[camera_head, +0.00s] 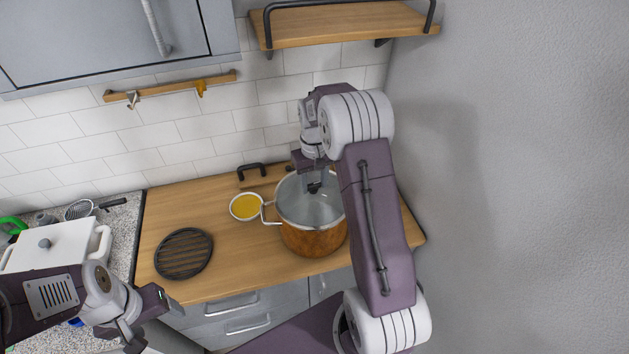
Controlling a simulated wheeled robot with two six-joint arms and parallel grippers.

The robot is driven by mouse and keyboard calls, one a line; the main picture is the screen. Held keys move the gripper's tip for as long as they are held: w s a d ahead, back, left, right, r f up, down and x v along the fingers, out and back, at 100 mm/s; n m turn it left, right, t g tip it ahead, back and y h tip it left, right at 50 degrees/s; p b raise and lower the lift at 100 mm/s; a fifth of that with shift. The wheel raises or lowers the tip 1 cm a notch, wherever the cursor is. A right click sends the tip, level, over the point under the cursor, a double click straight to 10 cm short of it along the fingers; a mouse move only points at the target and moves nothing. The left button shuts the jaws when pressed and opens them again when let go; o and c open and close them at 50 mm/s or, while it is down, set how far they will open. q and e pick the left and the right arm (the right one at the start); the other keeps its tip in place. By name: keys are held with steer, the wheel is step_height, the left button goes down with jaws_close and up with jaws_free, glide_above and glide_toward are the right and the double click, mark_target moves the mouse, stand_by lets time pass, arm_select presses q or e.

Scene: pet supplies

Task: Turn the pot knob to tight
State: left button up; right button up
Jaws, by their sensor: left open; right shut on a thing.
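The pot (312,241), with orange-brown lower walls and a glass lid (299,206), stands on the wooden counter at the middle right. A dark knob sits at the lid's centre and is mostly hidden by my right gripper (314,187). My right gripper points down from above and is shut on the knob. My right arm hides the pot's right side. My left gripper (146,318) is at the lower left, in front of the counter edge, away from the pot and empty.
A small bowl of yellow contents (246,207) stands close to the pot's left handle. A round black trivet (184,253) lies further left on the wooden counter (215,279). A white lidded pot (56,242) stands at the far left. A wall shelf (345,22) hangs above.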

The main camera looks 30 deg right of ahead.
steer(key=m, duration=0.4)
steer(key=shift+a+m+p, duration=0.15)
steer(key=shift+m+p, duration=0.15)
steer(key=shift+p, duration=0.05)
steer(key=shift+w+m, duration=0.15)
steer(key=shift+m, duration=2.05)
steer(key=o, duration=1.4)
steer(key=shift+c, duration=0.2)
steer(key=shift+r, duration=0.1)
